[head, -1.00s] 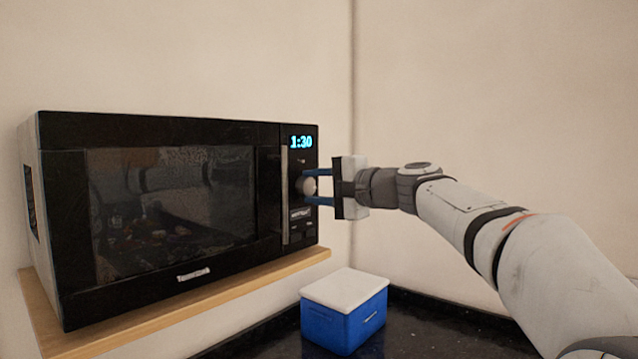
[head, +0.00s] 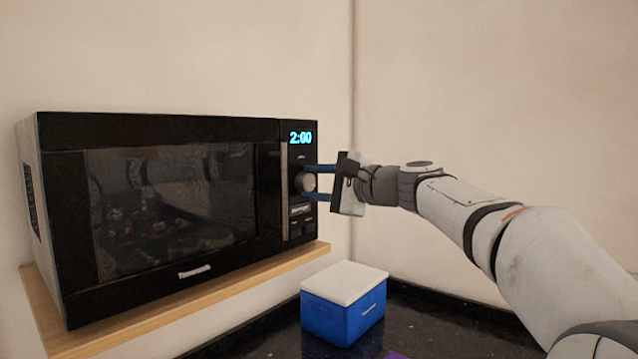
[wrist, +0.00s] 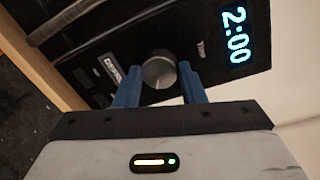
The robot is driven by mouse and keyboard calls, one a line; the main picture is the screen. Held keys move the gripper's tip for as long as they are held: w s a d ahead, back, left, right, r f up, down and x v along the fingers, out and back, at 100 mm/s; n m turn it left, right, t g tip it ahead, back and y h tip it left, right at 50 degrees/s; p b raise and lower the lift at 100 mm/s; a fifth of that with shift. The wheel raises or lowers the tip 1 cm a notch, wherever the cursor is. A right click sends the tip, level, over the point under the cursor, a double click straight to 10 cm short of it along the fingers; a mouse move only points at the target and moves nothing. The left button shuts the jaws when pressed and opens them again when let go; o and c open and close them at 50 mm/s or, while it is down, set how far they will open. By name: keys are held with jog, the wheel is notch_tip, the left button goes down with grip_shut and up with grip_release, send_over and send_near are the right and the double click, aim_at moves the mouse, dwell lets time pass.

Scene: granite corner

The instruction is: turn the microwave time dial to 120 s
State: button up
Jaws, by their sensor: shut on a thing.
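The black microwave (head: 170,210) stands with its door shut and its control panel at the right. Its display (head: 300,138) reads 2:00, and the same digits show in the wrist view (wrist: 236,36). The round grey time dial (head: 308,183) sits on the panel below the display. My gripper (head: 316,183) has its two blue fingers on either side of the dial, shut on it. In the wrist view the dial (wrist: 159,72) shows between the fingertips, and the gripper is rolled relative to the panel.
The microwave rests on a wooden shelf (head: 190,301) above a dark granite counter (head: 430,325). A blue box with a white lid (head: 343,305) stands on the counter below my gripper. A purple thing (head: 397,355) shows at the bottom edge.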

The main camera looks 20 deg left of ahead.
jog(key=shift+r, duration=0.2)
jog(key=o, duration=1)
jog(key=shift+a+f, duration=0.1)
jog(key=shift+f, duration=0.1)
jog(key=b+v, duration=0.2)
jog(key=v, duration=0.5)
jog(key=shift+s+d+r, duration=0.1)
jog(key=shift+s+d, duration=0.05)
jog(key=shift+d, duration=0.2)
